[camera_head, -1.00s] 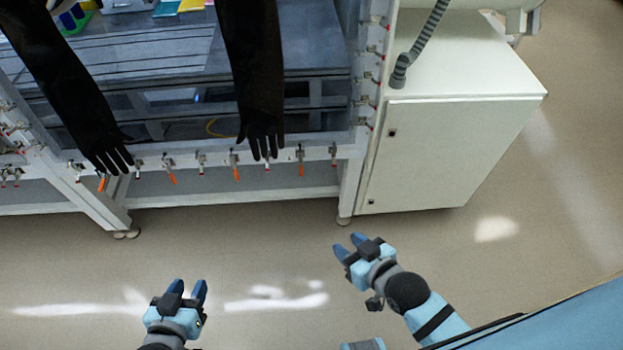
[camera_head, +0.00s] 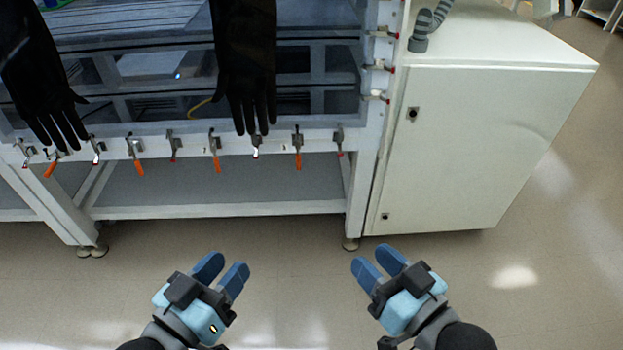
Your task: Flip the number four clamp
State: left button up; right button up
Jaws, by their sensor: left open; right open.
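A row of toggle clamps runs along the lower front rail of the glovebox. Some have long orange handles hanging down, such as one clamp at the left (camera_head: 135,155), one in the middle (camera_head: 215,150) and one at the right (camera_head: 298,147). Between them are clamps with short or light handles, such as one grey clamp (camera_head: 174,146). The number labels are too small to read, so I cannot tell which clamp is number four. My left gripper (camera_head: 222,270) is open and empty, below the rail and apart from it. My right gripper (camera_head: 377,263) is open and empty, below the rail's right end.
Two black gloves hang over the window; the right glove (camera_head: 245,70) reaches down to the rail among the clamps, and the left glove (camera_head: 38,85) hangs at the far left. A white cabinet (camera_head: 470,150) stands at the right. The floor in front is clear.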

aim_at(51, 169)
jog(key=i+j+u, duration=0.2)
jog(key=u, duration=0.3)
jog(key=i+j+u, duration=0.1)
jog(key=i+u, duration=0.2)
jog(key=u, duration=0.2)
jog(key=i+u, duration=0.25)
jog(key=u, duration=0.25)
jog(key=i+j+z, duration=0.3)
jog(key=i+j, duration=0.3)
